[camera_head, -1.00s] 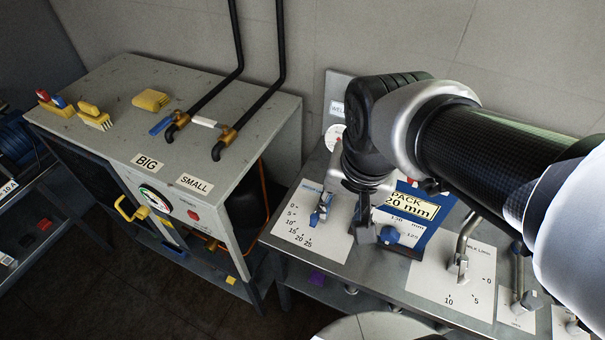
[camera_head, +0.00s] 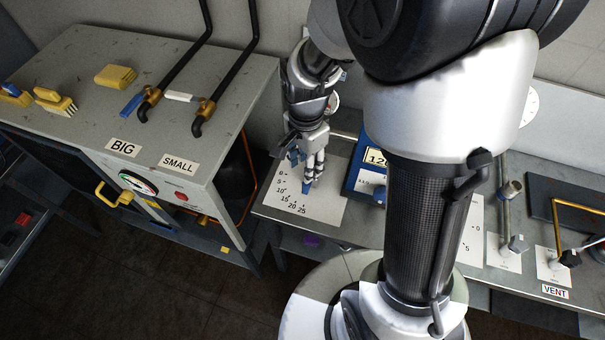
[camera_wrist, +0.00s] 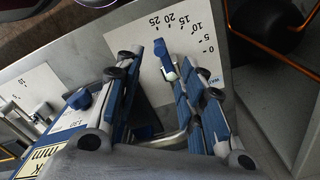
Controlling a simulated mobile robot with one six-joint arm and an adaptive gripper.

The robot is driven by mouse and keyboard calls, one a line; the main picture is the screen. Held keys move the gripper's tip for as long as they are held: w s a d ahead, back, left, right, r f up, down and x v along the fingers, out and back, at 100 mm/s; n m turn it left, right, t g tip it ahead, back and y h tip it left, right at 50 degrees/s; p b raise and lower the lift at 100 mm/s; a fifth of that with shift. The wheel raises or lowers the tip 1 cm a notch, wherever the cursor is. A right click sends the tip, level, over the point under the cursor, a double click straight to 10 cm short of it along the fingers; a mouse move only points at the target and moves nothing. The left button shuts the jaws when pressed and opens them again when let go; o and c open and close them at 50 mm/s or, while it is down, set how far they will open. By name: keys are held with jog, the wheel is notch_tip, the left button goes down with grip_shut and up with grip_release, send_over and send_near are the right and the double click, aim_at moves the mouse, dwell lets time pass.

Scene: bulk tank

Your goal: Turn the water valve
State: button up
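The water valve's blue handle (camera_head: 307,186) stands on a white panel (camera_head: 329,202) with a scale from 0 to 25. The wrist view shows the handle (camera_wrist: 163,58) pointing toward the high-number side, above the panel (camera_wrist: 208,62) with a partly cut-off label starting "WAT". My gripper (camera_head: 306,165) reaches down over the valve. In the wrist view its blue-padded fingers (camera_wrist: 157,68) are apart, with the handle showing between them. Whether either finger touches the handle cannot be told. Part of the valve is hidden by my fingers.
A blue pack-marked box (camera_head: 368,150) stands right of the panel, close to my gripper. A grey cabinet (camera_head: 215,95) with black pipes and yellow brushes is at left. Other valves, including one by the VENT label (camera_head: 555,291), are along the counter to the right.

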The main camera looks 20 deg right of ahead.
notch_tip(320, 180, down, 10)
jog(key=shift+f+b, duration=0.1)
jog(key=shift+b, duration=1.15)
grip_shut()
